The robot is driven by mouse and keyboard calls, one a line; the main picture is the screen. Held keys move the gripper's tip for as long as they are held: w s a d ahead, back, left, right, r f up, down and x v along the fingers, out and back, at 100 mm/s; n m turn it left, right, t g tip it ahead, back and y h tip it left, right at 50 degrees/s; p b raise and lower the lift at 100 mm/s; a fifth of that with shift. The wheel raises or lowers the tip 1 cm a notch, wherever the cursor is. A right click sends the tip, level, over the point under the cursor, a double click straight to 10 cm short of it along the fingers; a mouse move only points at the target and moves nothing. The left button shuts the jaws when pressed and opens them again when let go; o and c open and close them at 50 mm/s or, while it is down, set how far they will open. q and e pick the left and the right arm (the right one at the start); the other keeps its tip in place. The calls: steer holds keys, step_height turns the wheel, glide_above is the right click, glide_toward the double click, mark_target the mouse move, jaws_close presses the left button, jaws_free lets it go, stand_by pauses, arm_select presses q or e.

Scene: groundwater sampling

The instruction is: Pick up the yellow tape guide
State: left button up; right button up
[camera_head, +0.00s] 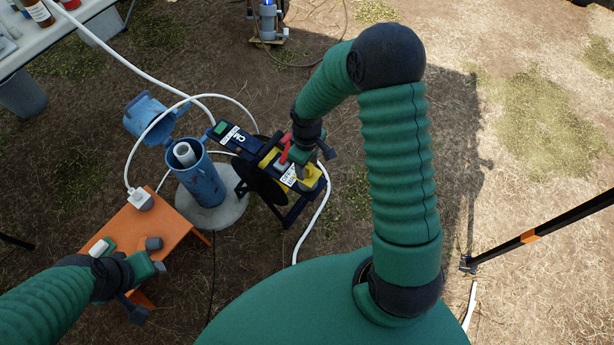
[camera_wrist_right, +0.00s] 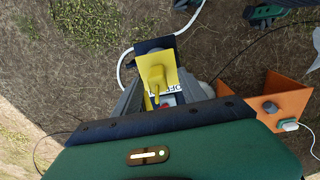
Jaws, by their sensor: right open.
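The yellow tape guide (camera_wrist_right: 157,72) is a plate with a raised yellow tab, on the reel in the middle of the right wrist view. In the head view the reel (camera_head: 264,186) stands right of the blue well pipe, and my right arm partly hides the yellow part (camera_head: 309,177). My right gripper (camera_wrist_right: 160,88) is open, its grey fingers on either side of the yellow tab. I cannot tell whether they touch it. My left gripper (camera_head: 148,288) is over the orange table's near side, its fingers apart and nothing seen between them.
The blue well pipe (camera_head: 203,183) rises from a round concrete pad (camera_head: 234,210), its lid open. The orange table (camera_head: 150,222) bears a white plug. White hose loops around the reel. A worktable (camera_head: 45,42) stands upper left; a dark pole (camera_head: 548,228) crosses the right.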

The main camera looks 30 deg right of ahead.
steer(key=shift+d+f, duration=0.1)
steer(key=shift+f, duration=0.4)
steer(key=shift+d+r, duration=0.1)
steer(key=shift+d, duration=0.05)
steer(key=c, duration=1)
jaws_close()
